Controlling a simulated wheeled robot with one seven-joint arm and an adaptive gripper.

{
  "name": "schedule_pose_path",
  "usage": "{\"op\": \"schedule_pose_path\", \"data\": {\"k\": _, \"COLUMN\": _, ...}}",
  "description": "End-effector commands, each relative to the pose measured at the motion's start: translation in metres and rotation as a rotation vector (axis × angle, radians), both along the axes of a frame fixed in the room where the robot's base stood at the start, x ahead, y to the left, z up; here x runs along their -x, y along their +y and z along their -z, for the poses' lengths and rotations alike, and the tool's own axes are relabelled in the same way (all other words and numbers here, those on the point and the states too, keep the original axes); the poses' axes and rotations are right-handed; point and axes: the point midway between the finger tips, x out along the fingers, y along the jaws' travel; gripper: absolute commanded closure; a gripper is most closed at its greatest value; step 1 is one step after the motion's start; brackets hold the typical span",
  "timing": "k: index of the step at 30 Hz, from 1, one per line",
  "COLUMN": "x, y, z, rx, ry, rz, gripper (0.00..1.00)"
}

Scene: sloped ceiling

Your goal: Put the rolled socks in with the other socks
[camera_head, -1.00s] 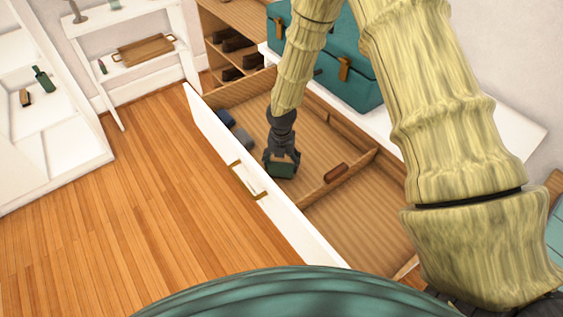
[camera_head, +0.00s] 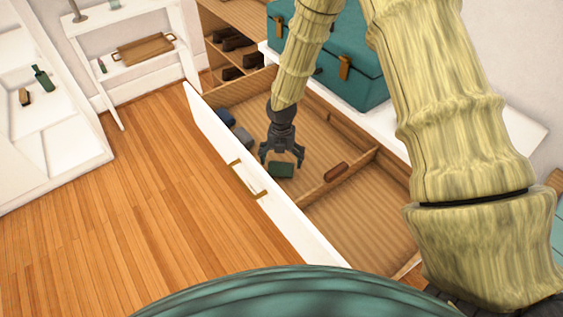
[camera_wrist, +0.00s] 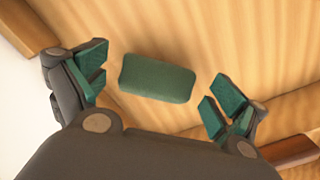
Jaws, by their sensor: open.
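The rolled socks, a dark green bundle (camera_head: 281,170), lie on the floor of the open drawer (camera_head: 318,219), in its larger far compartment. They also show in the wrist view (camera_wrist: 158,78), between and beyond the spread fingers, touching neither. My gripper (camera_head: 281,162) is open and empty just above them; its fingers with green pads also show in the wrist view (camera_wrist: 155,100). Other socks, a blue bundle (camera_head: 225,117) and a grey bundle (camera_head: 242,137), lie in the same compartment along the drawer's white front.
A brown rolled item (camera_head: 336,172) lies by the wooden divider (camera_head: 345,177). The near compartment is bare. A teal chest (camera_head: 340,70) stands on the white top behind the drawer. Shoes (camera_head: 234,41) sit in the shelf at the back.

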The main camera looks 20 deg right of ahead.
Motion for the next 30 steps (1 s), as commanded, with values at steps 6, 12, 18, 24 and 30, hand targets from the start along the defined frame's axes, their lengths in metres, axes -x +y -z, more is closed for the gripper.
{"op": "schedule_pose_path", "data": {"k": 6, "x": -0.001, "y": 0.000, "z": -0.031, "rx": -0.002, "ry": -0.003, "rz": 0.000, "gripper": 0.03}}
{"op": "schedule_pose_path", "data": {"k": 12, "x": 0.000, "y": 0.000, "z": -0.061, "rx": -0.001, "ry": -0.003, "rz": 0.000, "gripper": 0.03}}
{"op": "schedule_pose_path", "data": {"k": 18, "x": -0.001, "y": 0.000, "z": -0.087, "rx": -0.002, "ry": -0.003, "rz": -0.001, "gripper": 0.03}}
{"op": "schedule_pose_path", "data": {"k": 24, "x": 0.000, "y": 0.000, "z": -0.101, "rx": 0.000, "ry": -0.001, "rz": 0.000, "gripper": 0.03}}
{"op": "schedule_pose_path", "data": {"k": 30, "x": 0.000, "y": 0.000, "z": -0.105, "rx": 0.000, "ry": 0.000, "rz": 0.000, "gripper": 0.03}}
